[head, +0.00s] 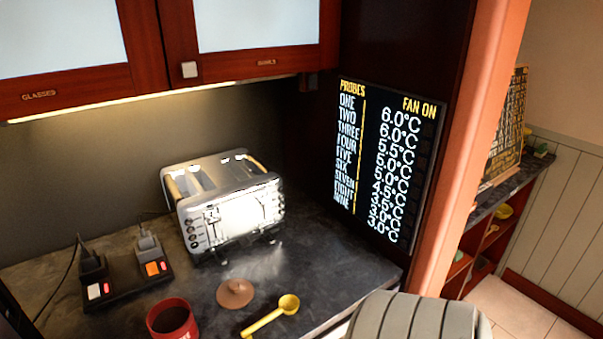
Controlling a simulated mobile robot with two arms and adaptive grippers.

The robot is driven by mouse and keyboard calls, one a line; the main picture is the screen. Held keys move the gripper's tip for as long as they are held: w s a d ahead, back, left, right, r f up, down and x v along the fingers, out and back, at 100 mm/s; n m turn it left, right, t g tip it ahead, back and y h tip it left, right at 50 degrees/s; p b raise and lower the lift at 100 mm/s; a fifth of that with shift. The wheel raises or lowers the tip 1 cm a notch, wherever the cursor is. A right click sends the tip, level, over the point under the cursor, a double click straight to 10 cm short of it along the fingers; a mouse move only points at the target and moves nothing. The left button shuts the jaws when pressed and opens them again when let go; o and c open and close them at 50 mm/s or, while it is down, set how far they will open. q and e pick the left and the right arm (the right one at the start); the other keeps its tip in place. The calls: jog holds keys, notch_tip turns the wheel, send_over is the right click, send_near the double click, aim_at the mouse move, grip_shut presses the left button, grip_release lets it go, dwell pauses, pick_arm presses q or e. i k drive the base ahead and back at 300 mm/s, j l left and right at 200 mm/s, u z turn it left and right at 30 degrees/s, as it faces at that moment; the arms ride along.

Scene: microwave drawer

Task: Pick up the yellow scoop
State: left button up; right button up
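The yellow scoop (271,315) lies on the dark countertop near the bottom of the head view. Its round bowl (289,304) is at the upper right, and its handle runs down to the left towards the picture's bottom edge. Nothing is seen touching it. Neither of my grippers is in view.
A red mug (172,319) stands left of the scoop, and a brown round lid (235,293) lies just behind it. A shiny toaster (224,205) stands farther back. A power strip with plugs (127,279) is at left. A dark display board (387,165) stands at right.

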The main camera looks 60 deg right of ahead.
aim_at(289, 304)
jog(key=j+z, duration=0.15)
jog(key=z, duration=0.25)
jog(key=j+z, duration=0.1)
jog(key=z, duration=0.3)
jog(key=k+j+z, duration=0.1)
jog(key=z, duration=0.3)
jog(key=j+z, duration=0.1)
jog(key=z, duration=0.3)
jog(key=k, duration=0.05)
